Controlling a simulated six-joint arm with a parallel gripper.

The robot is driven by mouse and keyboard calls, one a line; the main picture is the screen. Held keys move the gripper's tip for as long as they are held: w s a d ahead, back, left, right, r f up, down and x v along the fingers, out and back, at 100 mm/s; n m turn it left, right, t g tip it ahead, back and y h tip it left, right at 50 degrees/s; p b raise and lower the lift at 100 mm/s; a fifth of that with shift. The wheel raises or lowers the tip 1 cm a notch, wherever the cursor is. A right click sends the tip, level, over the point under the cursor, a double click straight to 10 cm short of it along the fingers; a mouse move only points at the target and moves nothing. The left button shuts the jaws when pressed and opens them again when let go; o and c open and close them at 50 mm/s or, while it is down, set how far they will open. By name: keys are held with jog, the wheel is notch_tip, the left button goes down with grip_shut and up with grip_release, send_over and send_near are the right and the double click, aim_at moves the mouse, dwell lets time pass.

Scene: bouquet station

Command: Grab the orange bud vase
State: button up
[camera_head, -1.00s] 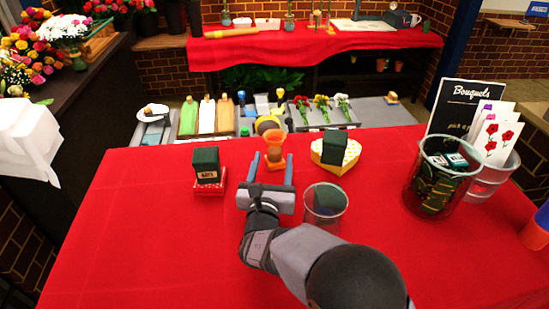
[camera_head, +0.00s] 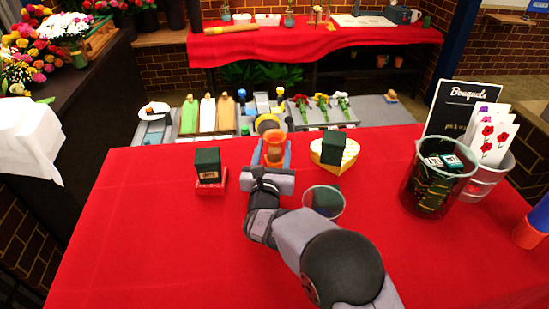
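The orange bud vase (camera_head: 274,145) stands upright near the far edge of the red-covered table, left of the heart-shaped box. My gripper (camera_head: 273,156) reaches it from the near side. Its two blue fingers are drawn in on the left and right of the vase and appear to press against its sides. The gripper's grey palm hides the vase's base, so I cannot see whether it touches the table.
A dark green box on a red box (camera_head: 211,188) stands left. A yellow heart-shaped box (camera_head: 348,157) with a dark green block stands right. A clear glass (camera_head: 338,213) stands close to my arm. A large glass container (camera_head: 412,190) is farther right. The front left table is clear.

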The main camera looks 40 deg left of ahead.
grip_shut()
jog(key=shift+r, duration=0.1)
notch_tip(320, 180, up, 10)
jog(key=shift+b, duration=1)
